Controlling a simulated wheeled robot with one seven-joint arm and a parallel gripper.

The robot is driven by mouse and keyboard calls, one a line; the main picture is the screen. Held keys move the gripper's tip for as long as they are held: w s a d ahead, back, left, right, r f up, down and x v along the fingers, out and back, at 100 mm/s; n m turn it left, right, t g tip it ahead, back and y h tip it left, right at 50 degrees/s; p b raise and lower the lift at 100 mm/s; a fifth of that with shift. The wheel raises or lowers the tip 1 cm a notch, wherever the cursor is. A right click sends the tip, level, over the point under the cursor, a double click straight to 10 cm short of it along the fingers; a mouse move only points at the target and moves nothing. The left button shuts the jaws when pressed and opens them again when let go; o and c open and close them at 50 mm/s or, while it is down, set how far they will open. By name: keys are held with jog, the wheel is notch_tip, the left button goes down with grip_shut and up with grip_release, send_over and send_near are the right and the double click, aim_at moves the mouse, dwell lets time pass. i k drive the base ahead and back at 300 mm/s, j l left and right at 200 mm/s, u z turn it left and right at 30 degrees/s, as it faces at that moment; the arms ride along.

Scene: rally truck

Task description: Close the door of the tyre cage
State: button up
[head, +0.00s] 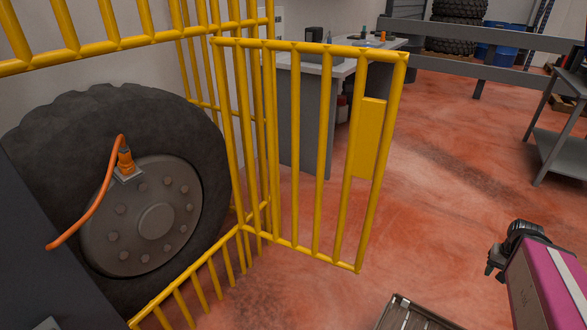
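The tyre cage (105,44) is made of yellow bars and stands at the left around a large black tyre (215,150) with a grey hub. Its barred door (318,150) stands open, swung out to the right over the red floor. A solid yellow plate (369,138) is fixed near the door's free edge. My gripper (493,262) is black and sits at the lower right, at the end of my magenta arm. It is apart from the door, to the right of its free edge. Its fingers are small and partly hidden, so their opening cannot be told.
An orange hose (88,200) runs from the hub to a dark panel (25,235). Behind the door is a grey workbench (300,125). A grey shelf cart (560,150) stands at the right. A dark tray-like object (420,318) lies low in front. Floor between door and cart is clear.

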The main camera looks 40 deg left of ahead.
aim_at(368, 114)
jog(key=i+j+z, duration=0.15)
jog(key=i, duration=0.3)
jog(key=i+j+z, duration=0.1)
jog(key=i+j, duration=0.2)
jog(key=i, duration=0.2)
jog(key=i+j+z, duration=0.15)
jog(key=i, duration=0.3)
jog(key=i+u, duration=0.3)
jog(key=i, duration=0.3)
jog(key=i+l+u, duration=0.15)
jog(key=i+u, duration=0.2)
jog(key=i, duration=0.25)
jog(key=u, duration=3.75)
